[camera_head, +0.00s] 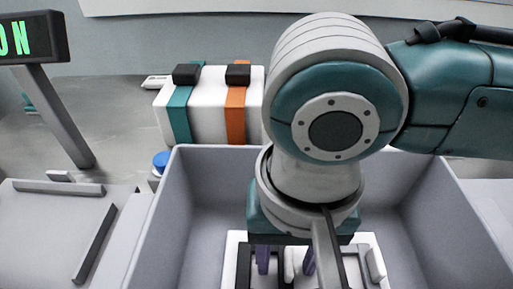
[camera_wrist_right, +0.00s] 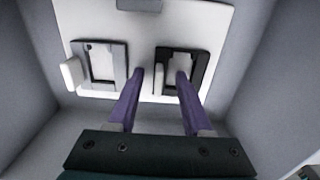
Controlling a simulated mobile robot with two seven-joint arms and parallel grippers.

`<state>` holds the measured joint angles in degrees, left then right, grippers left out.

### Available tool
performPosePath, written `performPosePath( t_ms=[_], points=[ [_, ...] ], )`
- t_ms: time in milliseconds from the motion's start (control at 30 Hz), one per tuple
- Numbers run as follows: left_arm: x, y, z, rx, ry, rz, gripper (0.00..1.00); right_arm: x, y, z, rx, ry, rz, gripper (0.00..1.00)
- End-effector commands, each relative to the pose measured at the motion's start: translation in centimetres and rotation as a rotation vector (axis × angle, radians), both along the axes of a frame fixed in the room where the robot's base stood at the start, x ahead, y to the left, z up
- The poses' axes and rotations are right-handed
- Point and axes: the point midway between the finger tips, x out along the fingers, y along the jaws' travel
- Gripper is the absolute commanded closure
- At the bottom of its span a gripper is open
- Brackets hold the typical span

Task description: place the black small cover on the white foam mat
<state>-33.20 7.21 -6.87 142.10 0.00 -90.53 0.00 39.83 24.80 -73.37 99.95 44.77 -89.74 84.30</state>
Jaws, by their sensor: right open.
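A black frame-like piece, which looks like the black small cover (camera_wrist_right: 198,72), lies on a white plate inside a grey bin. It also shows partly in the head view (camera_head: 243,266). My right gripper (camera_wrist_right: 160,76) points down at it with purple fingers open. One finger is over the black piece and the other is left of it, over the white plate; contact cannot be told. In the head view my right gripper (camera_head: 286,262) is partly hidden by its wrist. I cannot tell for certain which pale surface is the white foam mat. My left gripper is not in view.
The white plate (camera_wrist_right: 215,20) also bears a grey frame (camera_wrist_right: 122,66). The grey bin's walls (camera_head: 172,215) surround my right gripper. A pale flat board (camera_head: 45,235) with grey bars lies at left. A white case (camera_head: 208,118) with teal and orange straps stands behind.

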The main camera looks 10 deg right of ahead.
Motion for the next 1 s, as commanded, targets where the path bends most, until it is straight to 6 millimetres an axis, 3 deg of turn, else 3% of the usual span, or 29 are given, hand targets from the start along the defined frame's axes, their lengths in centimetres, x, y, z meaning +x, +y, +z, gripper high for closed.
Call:
performPosePath(
  t_ms=[133, 233, 500, 700, 867, 1000],
  points=[
    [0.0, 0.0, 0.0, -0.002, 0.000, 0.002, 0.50, 0.0, 0.0, 0.3, 0.000, -0.001, 0.000, 0.50],
    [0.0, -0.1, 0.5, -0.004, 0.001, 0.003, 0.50, 0.0, 0.0, 1.5, 0.002, -0.001, -0.001, 0.50],
    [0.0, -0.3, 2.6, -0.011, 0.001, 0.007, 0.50, 0.1, 0.1, 7.6, 0.002, -0.003, 0.000, 0.50],
    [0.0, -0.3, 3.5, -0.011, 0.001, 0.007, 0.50, 0.0, 0.1, 11.1, 0.002, -0.001, 0.000, 0.50],
    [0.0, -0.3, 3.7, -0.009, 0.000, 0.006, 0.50, -0.2, 0.3, 12.1, 0.013, 0.001, 0.012, 0.50],
    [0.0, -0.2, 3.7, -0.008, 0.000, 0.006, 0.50, -1.3, 2.3, 11.7, 0.119, -0.016, 0.110, 0.50]
  ],
)
